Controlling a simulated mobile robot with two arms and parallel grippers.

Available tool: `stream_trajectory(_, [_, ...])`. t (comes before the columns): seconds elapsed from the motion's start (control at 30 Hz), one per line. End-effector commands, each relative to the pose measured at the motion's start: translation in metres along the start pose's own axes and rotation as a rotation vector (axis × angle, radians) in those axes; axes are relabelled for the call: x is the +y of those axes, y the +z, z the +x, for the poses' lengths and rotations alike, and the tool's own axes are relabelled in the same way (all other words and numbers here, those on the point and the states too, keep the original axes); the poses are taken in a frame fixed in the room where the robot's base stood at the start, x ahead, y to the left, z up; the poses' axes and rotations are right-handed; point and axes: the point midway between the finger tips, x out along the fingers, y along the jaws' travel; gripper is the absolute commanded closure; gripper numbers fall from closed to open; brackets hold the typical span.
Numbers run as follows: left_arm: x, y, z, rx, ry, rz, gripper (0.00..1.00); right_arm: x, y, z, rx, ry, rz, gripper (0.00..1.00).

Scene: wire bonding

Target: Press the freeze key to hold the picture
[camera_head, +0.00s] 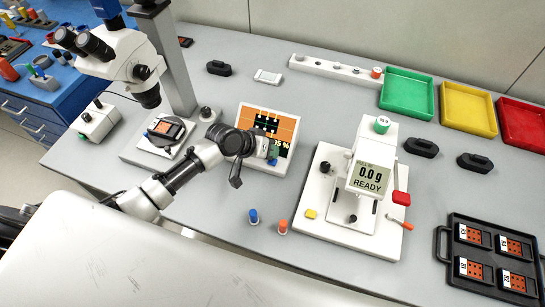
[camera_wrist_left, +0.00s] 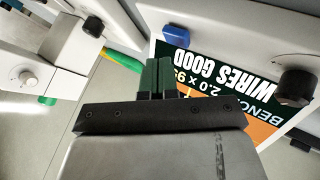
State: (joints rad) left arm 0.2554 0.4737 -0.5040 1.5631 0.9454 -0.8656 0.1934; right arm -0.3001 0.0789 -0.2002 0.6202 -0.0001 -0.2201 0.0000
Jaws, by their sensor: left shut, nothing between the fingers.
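The small monitor (camera_head: 285,118) stands on the bench with an orange screen, a dark picture and a "15 %" reading. Its screen also shows upside down in the left wrist view (camera_wrist_left: 232,78), with the words "WIRES GOOD". A blue key (camera_wrist_left: 175,36) sits on the white monitor frame in the wrist view, likely the freeze key; its label cannot be read. My left gripper (camera_head: 273,153) is in front of the monitor's lower right part and hides some of it. In the wrist view its dark green fingers (camera_wrist_left: 156,72) are shut and empty, pointing near the blue key; contact cannot be told. My right gripper is out of view.
A microscope (camera_head: 125,62) stands left of the monitor. The pull tester (camera_head: 365,185) reading "0.0 g READY" stands to the right. Blue (camera_head: 254,215) and orange (camera_head: 283,226) small items stand in front. Coloured trays (camera_head: 408,112) are at the back right.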

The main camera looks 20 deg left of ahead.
Motion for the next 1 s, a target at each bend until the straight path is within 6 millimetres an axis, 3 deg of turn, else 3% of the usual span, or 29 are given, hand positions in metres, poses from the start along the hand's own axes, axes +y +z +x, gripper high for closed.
stream_trajectory(0.37, [0.001,-0.002,-0.002,0.0,0.0,0.0,1.0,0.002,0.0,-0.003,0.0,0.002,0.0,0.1])
stream_trajectory(0.83, [0.025,-0.025,-0.034,0.001,0.0,0.0,1.0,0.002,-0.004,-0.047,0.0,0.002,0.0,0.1])
stream_trajectory(1.0, [0.026,-0.026,-0.036,0.0,0.0,0.0,1.0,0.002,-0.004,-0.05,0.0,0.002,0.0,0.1])
